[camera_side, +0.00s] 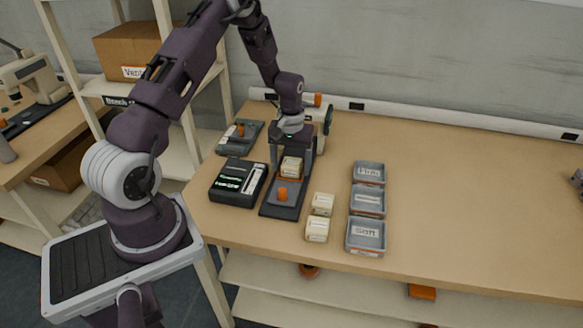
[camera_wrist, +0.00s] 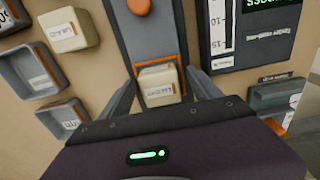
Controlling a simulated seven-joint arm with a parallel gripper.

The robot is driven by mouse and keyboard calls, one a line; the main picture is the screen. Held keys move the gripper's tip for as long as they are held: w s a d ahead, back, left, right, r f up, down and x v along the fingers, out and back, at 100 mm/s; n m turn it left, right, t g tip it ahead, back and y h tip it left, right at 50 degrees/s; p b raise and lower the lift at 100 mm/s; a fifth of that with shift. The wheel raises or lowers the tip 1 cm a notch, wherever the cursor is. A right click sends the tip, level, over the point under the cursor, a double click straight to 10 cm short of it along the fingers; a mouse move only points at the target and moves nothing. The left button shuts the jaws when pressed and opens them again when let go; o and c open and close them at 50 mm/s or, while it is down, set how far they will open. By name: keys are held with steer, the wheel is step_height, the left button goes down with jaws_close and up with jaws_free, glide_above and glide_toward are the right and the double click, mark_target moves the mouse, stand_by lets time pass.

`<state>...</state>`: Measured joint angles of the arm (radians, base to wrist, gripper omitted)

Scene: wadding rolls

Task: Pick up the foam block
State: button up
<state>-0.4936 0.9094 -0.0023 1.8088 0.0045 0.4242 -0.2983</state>
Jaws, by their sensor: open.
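A cream foam block (camera_side: 291,167) with a label sits on the dark grey plate of a small stand (camera_side: 291,209). My gripper (camera_side: 292,163) points down at this block, with its fingers low over the stand. In the wrist view the block (camera_wrist: 158,84) lies between my two open fingers (camera_wrist: 163,92), with a gap showing on each side. Two similar cream blocks, one (camera_side: 322,203) behind the other (camera_side: 317,230), sit on the table to the right of the stand.
Three grey labelled trays (camera_side: 365,237) stand in a row farther right. A black box with a green display (camera_side: 238,184) is close on the left of the stand. An orange knob (camera_side: 282,194) is on the stand's front. The table's right side is mostly clear.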

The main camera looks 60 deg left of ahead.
steer(key=c, duration=1.4)
steer(key=r, duration=1)
steer(key=shift+d, duration=0.4)
steer(key=s+d+r+m, duration=0.1)
steer(key=s+d+m, duration=0.1)
steer(key=d+m, duration=0.35)
steer(key=s+d+r+m, duration=0.1)
steer(key=d+r+m, duration=0.15)
steer(key=d, duration=0.55)
steer(key=n, duration=0.8)
glide_above(291, 163)
step_height(291, 163, down, 3)
steer(key=shift+f, duration=0.2)
